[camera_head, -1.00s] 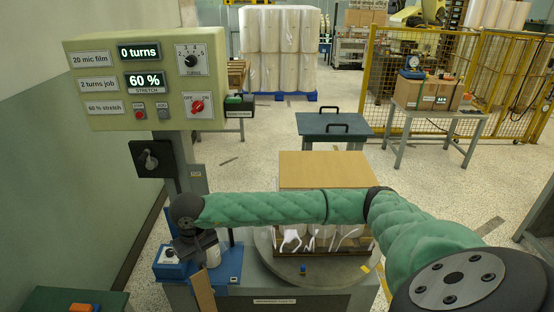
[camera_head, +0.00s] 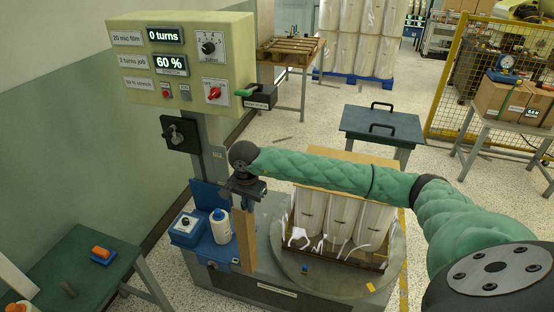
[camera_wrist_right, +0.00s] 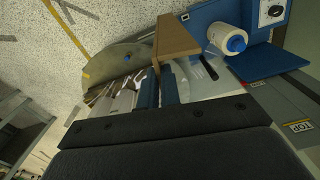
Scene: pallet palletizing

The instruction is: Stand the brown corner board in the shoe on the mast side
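The brown corner board (camera_head: 245,238) is upright, left of the round turntable (camera_head: 378,282), in front of the blue plate at the mast. It also shows foreshortened in the right wrist view (camera_wrist_right: 176,36). My right gripper (camera_head: 246,200) is at its top end, pointing down. In the wrist view the dark fingers (camera_wrist_right: 160,88) are close together with the board's edge between them. I cannot clearly make out the shoe; the board's lower end hides that spot. My left gripper is out of view.
White rolls (camera_head: 342,217) stand on the turntable under a brown top sheet, close right of the board. The control panel (camera_head: 180,60) is above. A green table (camera_head: 85,265) stands at lower left.

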